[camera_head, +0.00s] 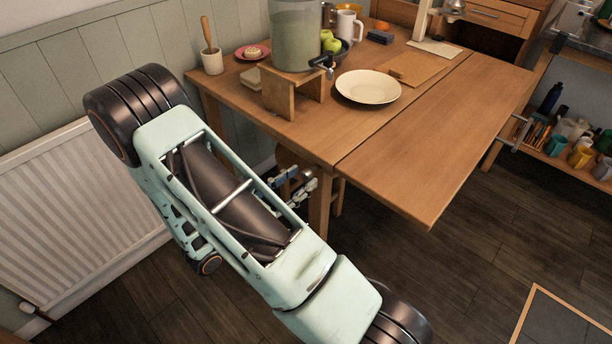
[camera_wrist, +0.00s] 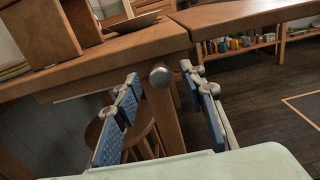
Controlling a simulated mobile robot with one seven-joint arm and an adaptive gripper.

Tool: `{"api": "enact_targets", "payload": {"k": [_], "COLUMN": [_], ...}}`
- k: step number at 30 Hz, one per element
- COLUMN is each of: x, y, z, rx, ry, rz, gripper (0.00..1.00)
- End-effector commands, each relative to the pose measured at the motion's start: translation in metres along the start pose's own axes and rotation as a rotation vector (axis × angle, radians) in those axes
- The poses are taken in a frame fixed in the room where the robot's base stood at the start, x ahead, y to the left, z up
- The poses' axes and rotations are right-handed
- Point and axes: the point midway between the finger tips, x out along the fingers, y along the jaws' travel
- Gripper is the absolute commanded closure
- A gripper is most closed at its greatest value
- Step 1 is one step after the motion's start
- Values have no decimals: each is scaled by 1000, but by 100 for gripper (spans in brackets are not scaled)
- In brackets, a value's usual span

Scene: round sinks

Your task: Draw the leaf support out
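The wooden table (camera_head: 320,130) has a leaf (camera_head: 430,145) on its right side, looking level with the top; a seam runs between them. In the wrist view, a round metal knob (camera_wrist: 160,77) shows at the table's near corner, in front of a wooden leg (camera_wrist: 164,122). It looks like the pull of the leaf support; the support's bar is hidden behind it. My gripper (camera_wrist: 160,112) is open, with blue-padded fingers on either side of the knob's line and nothing between them touching it. In the head view, my gripper (camera_head: 293,186) is low beside the near table edge, partly hidden by my arm.
A glass dispenser (camera_head: 296,40) on a wooden stand (camera_head: 278,98) and a cream plate (camera_head: 368,87) stand on the table. A round stool (camera_wrist: 128,140) is under it. A radiator (camera_head: 75,200) is at left. Dark floor is open at right.

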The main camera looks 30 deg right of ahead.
Motion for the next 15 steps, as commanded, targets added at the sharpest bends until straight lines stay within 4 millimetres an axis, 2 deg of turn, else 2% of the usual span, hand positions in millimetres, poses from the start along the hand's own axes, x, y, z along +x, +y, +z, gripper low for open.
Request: {"api": "enact_targets", "payload": {"k": [3, 6, 15], "x": [17, 24, 29], "y": [-1, 0, 0], "z": [0, 0, 1], "rx": [1, 1, 1], "ry": [-1, 0, 0], "rz": [-3, -1, 1], "gripper": [62, 62, 62]}}
